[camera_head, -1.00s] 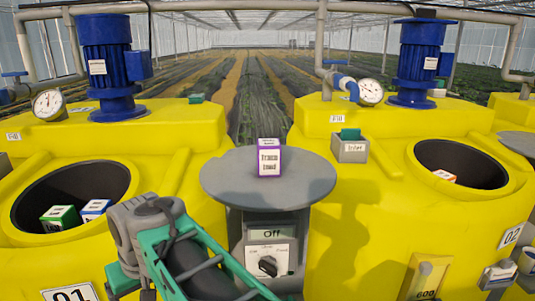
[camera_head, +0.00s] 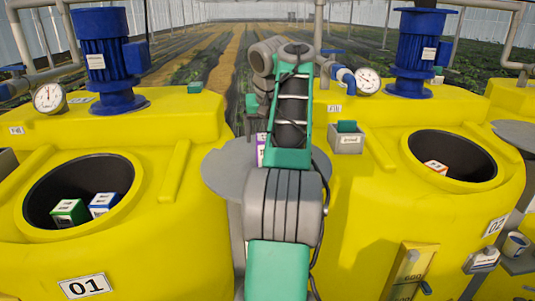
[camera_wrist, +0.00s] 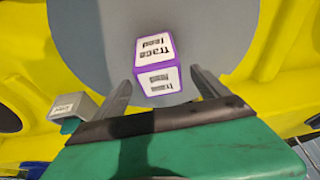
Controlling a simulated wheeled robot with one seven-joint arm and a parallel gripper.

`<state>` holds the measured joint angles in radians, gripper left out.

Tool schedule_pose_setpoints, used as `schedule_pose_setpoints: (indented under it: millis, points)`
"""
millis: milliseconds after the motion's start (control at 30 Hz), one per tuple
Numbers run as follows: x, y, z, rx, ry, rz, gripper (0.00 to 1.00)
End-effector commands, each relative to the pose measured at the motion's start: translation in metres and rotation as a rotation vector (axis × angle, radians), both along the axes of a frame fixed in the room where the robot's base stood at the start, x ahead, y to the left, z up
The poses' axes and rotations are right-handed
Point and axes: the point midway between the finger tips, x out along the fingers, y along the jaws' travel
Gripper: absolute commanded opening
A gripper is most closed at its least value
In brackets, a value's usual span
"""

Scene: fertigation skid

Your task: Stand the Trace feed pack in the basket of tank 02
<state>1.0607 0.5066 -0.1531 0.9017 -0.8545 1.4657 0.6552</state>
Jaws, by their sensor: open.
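The Trace feed pack (camera_wrist: 156,62) is a white box with purple edges, standing on a round grey table (camera_wrist: 90,50). In the head view only a sliver of the pack (camera_head: 261,150) shows beside my arm. My gripper (camera_wrist: 155,88) is open in the wrist view, with its two fingers apart and the pack beyond and between their tips, not held. Tank 02 is yellow (camera_head: 375,220), at the right in the head view, with a dark round opening (camera_head: 480,170). Its basket cannot be made out. A box with an orange edge (camera_head: 436,167) shows inside the opening.
Yellow tank 01 (camera_head: 150,230) is at the left, with a green box (camera_head: 69,212) and a blue box (camera_head: 104,204) in its opening. Blue motors (camera_head: 104,60) and pipes stand behind. A grey bin labelled Inlet (camera_head: 346,144) sits on tank 02.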

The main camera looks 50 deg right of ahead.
Motion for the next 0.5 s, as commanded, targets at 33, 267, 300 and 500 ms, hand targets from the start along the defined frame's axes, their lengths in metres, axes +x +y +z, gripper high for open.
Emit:
schedule_pose_setpoints:
  millis: [33,267,300,500]
  points:
    - [0.002,-0.002,-0.013,0.001,0.0,-0.001,0.85]
    - [0.011,-0.014,-0.05,0.001,0.0,0.0,0.85]
    - [0.012,-0.016,-0.053,0.001,-0.001,0.0,0.85]
    - [0.014,-0.016,-0.053,0.0,-0.002,-0.001,0.85]
